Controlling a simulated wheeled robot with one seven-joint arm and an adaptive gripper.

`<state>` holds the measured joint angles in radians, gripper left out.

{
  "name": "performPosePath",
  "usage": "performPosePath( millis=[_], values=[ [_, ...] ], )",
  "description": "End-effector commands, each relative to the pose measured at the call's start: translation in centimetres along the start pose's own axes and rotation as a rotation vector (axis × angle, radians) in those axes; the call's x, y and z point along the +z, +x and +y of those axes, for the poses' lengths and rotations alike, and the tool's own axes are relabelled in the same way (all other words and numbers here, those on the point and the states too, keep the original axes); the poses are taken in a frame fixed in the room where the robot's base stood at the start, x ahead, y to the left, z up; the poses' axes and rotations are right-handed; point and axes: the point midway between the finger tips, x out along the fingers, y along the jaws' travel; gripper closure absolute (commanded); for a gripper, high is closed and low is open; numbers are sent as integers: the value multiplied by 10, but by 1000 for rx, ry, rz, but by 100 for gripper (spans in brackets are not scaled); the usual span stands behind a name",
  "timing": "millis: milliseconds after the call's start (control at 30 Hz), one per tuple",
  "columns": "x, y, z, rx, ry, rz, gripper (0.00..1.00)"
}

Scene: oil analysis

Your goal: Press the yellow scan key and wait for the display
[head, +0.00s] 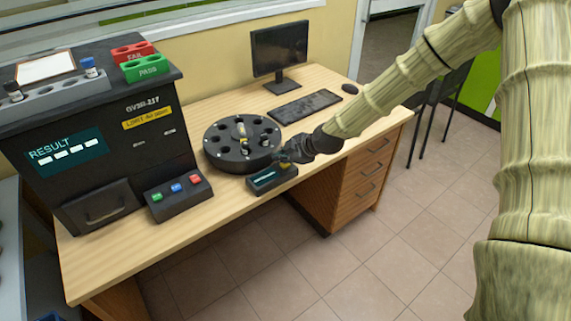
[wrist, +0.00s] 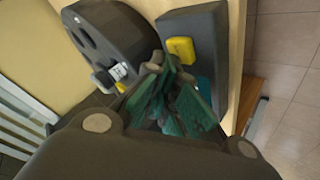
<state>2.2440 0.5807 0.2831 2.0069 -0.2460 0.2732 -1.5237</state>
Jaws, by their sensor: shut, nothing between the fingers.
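The scanner box (head: 258,187) is a small dark unit near the front edge of the desk. A narrow pale teal display (head: 265,177) shows on its top; I cannot read anything on it. The yellow scan key (wrist: 181,49) stands out on the box in the wrist view. My gripper (head: 283,158) is at the key end of the box in the head view. Its teal-padded fingers (wrist: 165,65) are shut and empty, with their tips just beside the key. I cannot tell whether they touch it. The fingers partly hide the display in the wrist view.
A round black carousel (head: 229,165) holding a yellow-labelled vial stands close behind the scanner. A button box (head: 178,198) and a large analyser (head: 105,135) reading "RESULT" with dashes stand left. A keyboard (head: 304,106) and monitor (head: 279,48) are behind. Bare desk lies front left.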

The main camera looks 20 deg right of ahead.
Motion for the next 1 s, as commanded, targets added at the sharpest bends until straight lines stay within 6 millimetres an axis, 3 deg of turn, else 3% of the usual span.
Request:
performPosePath(
  millis=[1000],
  values=[
    [5,7,-5,0,1,-1,100]
  ],
)
